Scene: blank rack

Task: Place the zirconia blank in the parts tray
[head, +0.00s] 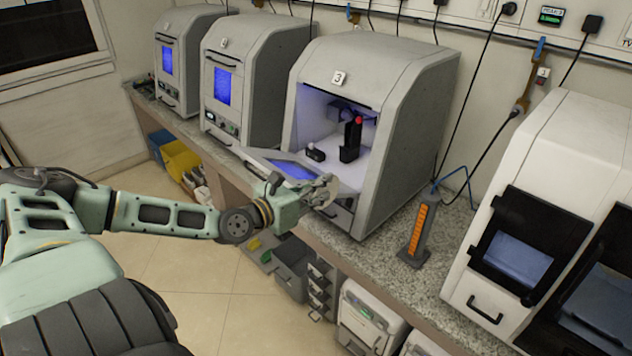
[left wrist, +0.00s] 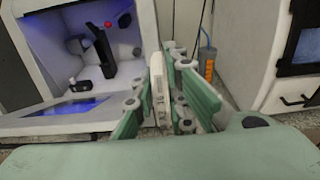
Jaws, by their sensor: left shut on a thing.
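My left gripper (head: 324,191) is in front of machine 3, by the front edge of its lowered door. In the left wrist view, the left gripper (left wrist: 160,100) has its green fingers on both sides of a thin white disc, the zirconia blank (left wrist: 158,84). It is shut on the blank, which shows nearly edge-on with small dark marks on its rim. The gripper largely hides the blank in the head view. I cannot pick out a parts tray in either view. My right gripper is not in view.
Machine 3 (head: 421,90) stands open and lit, with a black fixture (head: 350,141) with a red knob inside. An orange-and-grey upright device (head: 419,235) stands on the granite counter (head: 395,277). A white machine (head: 560,130) is at right. Bins (head: 182,159) are below the counter.

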